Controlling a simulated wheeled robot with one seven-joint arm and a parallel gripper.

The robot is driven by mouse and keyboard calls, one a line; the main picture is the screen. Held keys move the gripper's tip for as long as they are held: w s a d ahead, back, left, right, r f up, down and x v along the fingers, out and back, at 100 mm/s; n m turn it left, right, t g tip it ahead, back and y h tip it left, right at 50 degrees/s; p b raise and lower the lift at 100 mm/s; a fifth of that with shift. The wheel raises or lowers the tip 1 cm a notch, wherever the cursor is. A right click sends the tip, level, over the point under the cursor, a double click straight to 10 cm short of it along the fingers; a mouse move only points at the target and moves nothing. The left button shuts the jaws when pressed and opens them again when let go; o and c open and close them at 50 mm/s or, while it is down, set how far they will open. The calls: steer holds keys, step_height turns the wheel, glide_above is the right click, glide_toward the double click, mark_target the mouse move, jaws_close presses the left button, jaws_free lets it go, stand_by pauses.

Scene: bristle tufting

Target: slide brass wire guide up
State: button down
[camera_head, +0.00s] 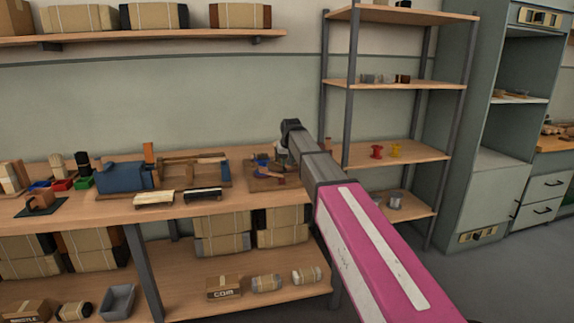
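My arm reaches in from the lower right to the workbench. My gripper (282,158) hangs at the arm's far end over the bench's right part. It is small and partly hidden by the arm, so I cannot tell whether it is open or shut. Below it is a brown wooden board (262,184) with small blue and dark parts on it. I cannot make out a brass wire guide for certain; it may be too small or hidden behind my arm. A blue block-like fixture (122,178) stands further left.
The workbench (100,212) also holds a wooden frame (195,172), two brushes (202,193) at the front edge, and small coloured bins (62,184) at left.

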steer(key=shift+r, duration=0.2)
steer(key=c, duration=0.9)
jaws_free()
steer(key=v, duration=1)
steer(key=shift+s+r, duration=0.2)
steer(key=shift+r, duration=0.1)
